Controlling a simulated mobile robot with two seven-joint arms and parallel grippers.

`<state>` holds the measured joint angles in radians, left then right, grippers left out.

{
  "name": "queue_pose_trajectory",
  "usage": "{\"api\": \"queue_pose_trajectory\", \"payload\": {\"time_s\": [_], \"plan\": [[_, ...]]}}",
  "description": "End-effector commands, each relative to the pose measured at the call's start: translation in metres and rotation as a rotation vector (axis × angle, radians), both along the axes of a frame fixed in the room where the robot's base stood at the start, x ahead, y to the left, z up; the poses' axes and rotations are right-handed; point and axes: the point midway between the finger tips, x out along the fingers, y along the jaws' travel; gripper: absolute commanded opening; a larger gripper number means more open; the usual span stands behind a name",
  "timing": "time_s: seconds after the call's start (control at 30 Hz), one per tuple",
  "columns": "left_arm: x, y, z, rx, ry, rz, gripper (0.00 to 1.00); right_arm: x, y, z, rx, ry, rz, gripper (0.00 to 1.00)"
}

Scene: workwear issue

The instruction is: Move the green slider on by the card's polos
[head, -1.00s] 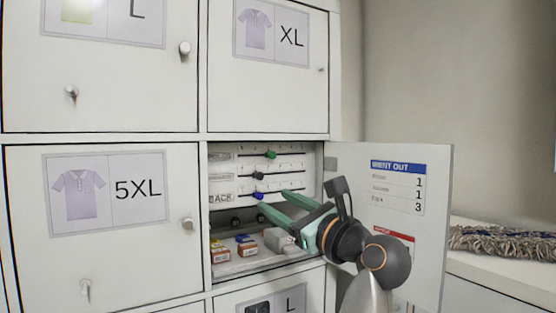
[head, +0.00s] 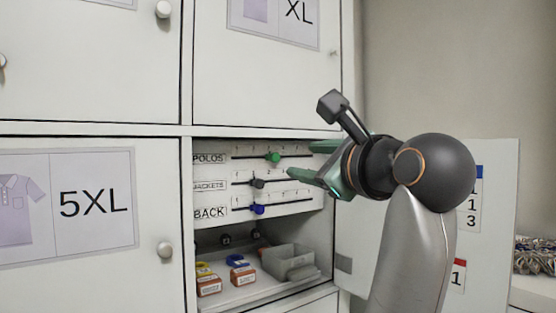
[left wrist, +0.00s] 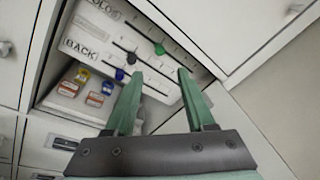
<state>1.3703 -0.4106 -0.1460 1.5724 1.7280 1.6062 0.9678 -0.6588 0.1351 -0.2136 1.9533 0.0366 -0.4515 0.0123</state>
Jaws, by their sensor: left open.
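The green slider (head: 273,157) sits on the top rail, labelled POLOS, inside the open locker; it also shows in the left wrist view (left wrist: 160,48). My left gripper (head: 305,160) is open and empty, just right of the green slider and apart from it. Its two green fingers also show in the left wrist view (left wrist: 160,75), spread wide with the sliders beyond the tips. The WENT OUT card (head: 473,212) on the open door is mostly hidden by my arm; a 1 and a 3 show at its right edge. My right gripper is not in view.
A dark slider (head: 257,183) on the JACKETS rail and a blue slider (head: 258,209) on the BACK rail sit below. Small boxes (head: 208,286) and a grey bin (head: 290,262) stand on the compartment floor. The open door (head: 500,250) stands to the right.

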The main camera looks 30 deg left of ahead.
Motion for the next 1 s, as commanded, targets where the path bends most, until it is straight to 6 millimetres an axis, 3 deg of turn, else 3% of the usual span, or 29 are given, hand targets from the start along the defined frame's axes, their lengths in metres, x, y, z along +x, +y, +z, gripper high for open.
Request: {"api": "queue_pose_trajectory", "payload": {"time_s": [0.6,1.0], "plan": [[0.058,0.089,0.001,0.001,0.002,0.002,0.55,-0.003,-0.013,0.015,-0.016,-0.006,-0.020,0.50],[0.067,0.103,0.000,0.001,0.000,0.001,0.55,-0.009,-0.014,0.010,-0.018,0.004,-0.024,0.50]]}}
